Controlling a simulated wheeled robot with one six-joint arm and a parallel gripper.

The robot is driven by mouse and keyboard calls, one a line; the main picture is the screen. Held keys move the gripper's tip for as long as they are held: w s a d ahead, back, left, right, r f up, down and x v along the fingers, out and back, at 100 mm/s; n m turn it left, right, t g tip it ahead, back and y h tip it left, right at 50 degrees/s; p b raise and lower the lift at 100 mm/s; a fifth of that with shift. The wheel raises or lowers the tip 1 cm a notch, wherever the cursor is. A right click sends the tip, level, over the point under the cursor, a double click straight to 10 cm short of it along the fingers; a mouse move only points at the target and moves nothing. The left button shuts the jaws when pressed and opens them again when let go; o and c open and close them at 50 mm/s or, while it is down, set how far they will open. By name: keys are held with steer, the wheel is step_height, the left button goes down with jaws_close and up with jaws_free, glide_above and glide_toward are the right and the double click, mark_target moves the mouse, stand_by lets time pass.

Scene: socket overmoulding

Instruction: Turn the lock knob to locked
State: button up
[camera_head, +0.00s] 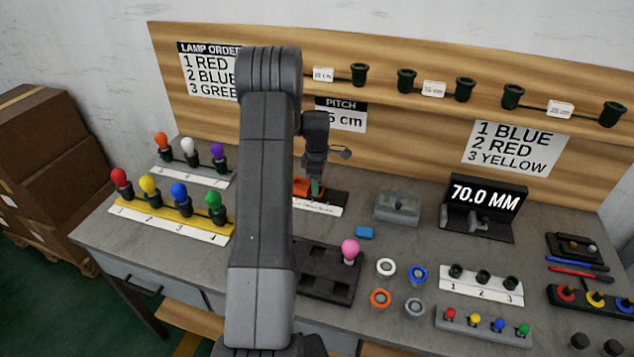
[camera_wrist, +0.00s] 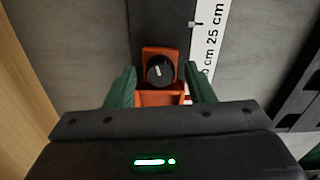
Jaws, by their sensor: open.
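The lock knob (camera_wrist: 160,71) is a round black knob with a short pale mark, set in an orange housing (camera_wrist: 160,98) on a dark rail (camera_wrist: 160,20). In the wrist view, my gripper (camera_wrist: 160,82) is open, with one green finger on each side of the orange housing and the knob between and just beyond the fingertips. No contact is visible. In the head view the orange housing (camera_head: 301,187) shows beside my arm, with my gripper (camera_head: 316,187) above it; the knob itself cannot be made out there.
A white scale strip (camera_wrist: 209,45) runs beside the rail. A dark fixture with a pink lamp (camera_head: 350,250) stands nearer, a grey box (camera_head: 397,207) and a 70.0 MM display (camera_head: 485,200) to the right. Lamps on a yellow rack (camera_head: 165,215) stand left. A wooden back panel rises behind.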

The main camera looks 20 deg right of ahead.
steer(key=shift+f, duration=0.1)
steer(key=c, duration=1)
steer(key=m+b, duration=0.1)
steer(key=m, duration=0.2)
steer(key=shift+m+b, duration=0.3)
steer(key=shift+b, duration=0.05)
steer(key=shift+m+b, duration=0.5)
steer(key=shift+m, duration=1.4)
